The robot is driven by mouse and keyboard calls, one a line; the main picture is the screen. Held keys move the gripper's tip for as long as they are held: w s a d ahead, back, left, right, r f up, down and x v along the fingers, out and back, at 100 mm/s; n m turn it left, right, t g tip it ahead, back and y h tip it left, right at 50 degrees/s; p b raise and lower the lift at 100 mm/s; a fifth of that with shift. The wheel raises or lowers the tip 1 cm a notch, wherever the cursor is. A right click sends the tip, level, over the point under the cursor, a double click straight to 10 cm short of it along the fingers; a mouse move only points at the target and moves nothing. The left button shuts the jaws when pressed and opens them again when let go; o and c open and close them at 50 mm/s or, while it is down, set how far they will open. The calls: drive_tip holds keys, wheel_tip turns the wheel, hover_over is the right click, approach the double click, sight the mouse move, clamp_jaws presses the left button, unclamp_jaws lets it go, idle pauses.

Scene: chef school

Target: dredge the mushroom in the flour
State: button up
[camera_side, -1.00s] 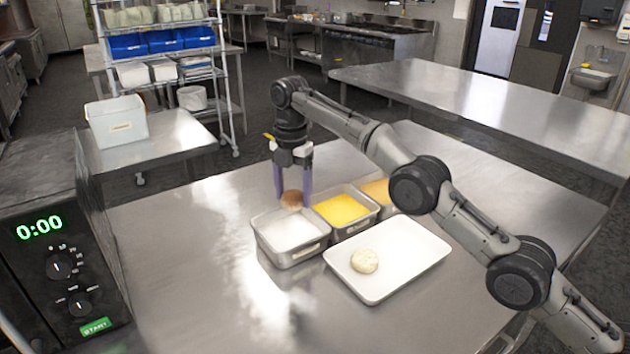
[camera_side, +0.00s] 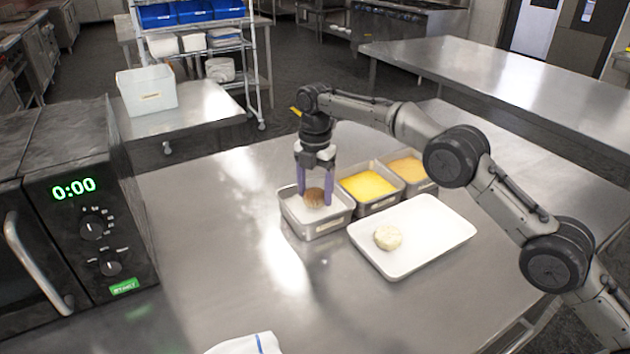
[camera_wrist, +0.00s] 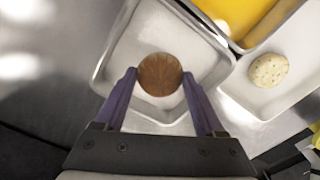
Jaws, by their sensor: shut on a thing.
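A brown round mushroom (camera_side: 314,197) is between the purple fingers of my gripper (camera_side: 315,200), down in the metal pan of white flour (camera_side: 325,229). In the wrist view the mushroom (camera_wrist: 160,74) shows its brown cap between the two fingertips of my gripper (camera_wrist: 160,82), with the white flour pan (camera_wrist: 212,62) around it. My gripper is shut on the mushroom. Whether the mushroom touches the flour is hard to tell. The underside of the mushroom is hidden.
A pan of yellow liquid (camera_side: 366,185) and a pan of tan crumbs (camera_side: 407,168) stand beside the flour pan. A microwave (camera_side: 60,220) stands at left. The table between is clear.

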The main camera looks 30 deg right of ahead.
sight(313, 215)
drive_tip(key=shift+f, duration=1.95)
drive_tip(key=shift+f, duration=0.3)
drive_tip(key=shift+d, duration=0.5)
drive_tip(key=shift+a, duration=0.55)
drive_tip(key=shift+a, duration=0.35)
drive_tip(key=shift+a, duration=0.1)
drive_tip(key=shift+w, duration=0.1)
drive_tip(key=shift+w+d, duration=0.2)
drive_tip(key=shift+d, duration=0.15)
drive_tip(key=shift+w+d, duration=0.1)
drive_tip(key=shift+d, duration=0.05)
